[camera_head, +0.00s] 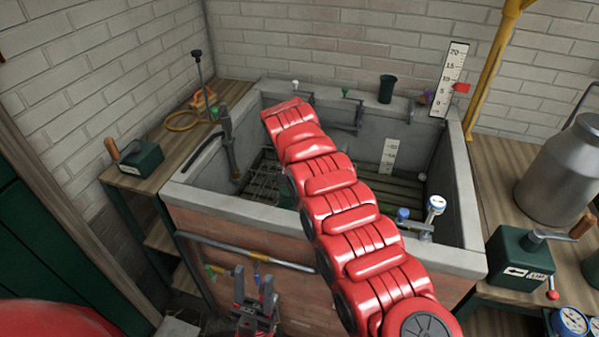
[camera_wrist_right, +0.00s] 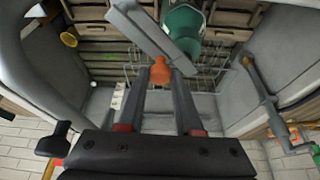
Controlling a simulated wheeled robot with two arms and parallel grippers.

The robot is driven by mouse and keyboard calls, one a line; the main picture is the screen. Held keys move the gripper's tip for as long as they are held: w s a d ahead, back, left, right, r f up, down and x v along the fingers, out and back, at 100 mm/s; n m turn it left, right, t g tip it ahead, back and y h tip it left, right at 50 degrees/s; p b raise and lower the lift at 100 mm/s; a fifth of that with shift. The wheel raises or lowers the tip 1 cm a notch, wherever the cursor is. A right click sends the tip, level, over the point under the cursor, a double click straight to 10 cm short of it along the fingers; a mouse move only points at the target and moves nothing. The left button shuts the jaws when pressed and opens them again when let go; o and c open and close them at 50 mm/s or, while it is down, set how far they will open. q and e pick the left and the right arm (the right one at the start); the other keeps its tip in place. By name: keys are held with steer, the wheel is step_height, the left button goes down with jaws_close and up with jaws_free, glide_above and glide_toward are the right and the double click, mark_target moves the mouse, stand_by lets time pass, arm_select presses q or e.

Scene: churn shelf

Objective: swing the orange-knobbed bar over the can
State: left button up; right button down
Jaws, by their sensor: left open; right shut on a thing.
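In the right wrist view my right gripper (camera_wrist_right: 168,78) is shut on an orange knob (camera_wrist_right: 160,68). A flat grey bar (camera_wrist_right: 142,30) lies slanting just beyond the fingertips. A green, round can-like vessel (camera_wrist_right: 181,20) sits right behind the bar, beside a wire rack; the bar appears to cross part of it in this view. In the head view my red right arm reaches into the stone tank and hides its own gripper, the knob and the can. My left gripper (camera_head: 255,297) is open and empty, low in front of the tank.
The stone tank's rim (camera_head: 235,207) surrounds the work area. A pipe (camera_head: 245,252) runs along its front. A metal churn (camera_head: 562,175) and green crank box (camera_head: 518,262) stand right; another box (camera_head: 142,158) stands left.

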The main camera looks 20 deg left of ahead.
steer(key=c, duration=0.6)
jaws_free()
steer(key=shift+r+b, duration=0.2)
steer(key=shift+b, duration=0.3)
steer(key=shift+b+v, duration=0.85)
steer(key=shift+b, duration=0.3)
steer(key=v, duration=1.5)
steer(key=shift+s+r, duration=0.1)
steer(key=shift+s, duration=0.05)
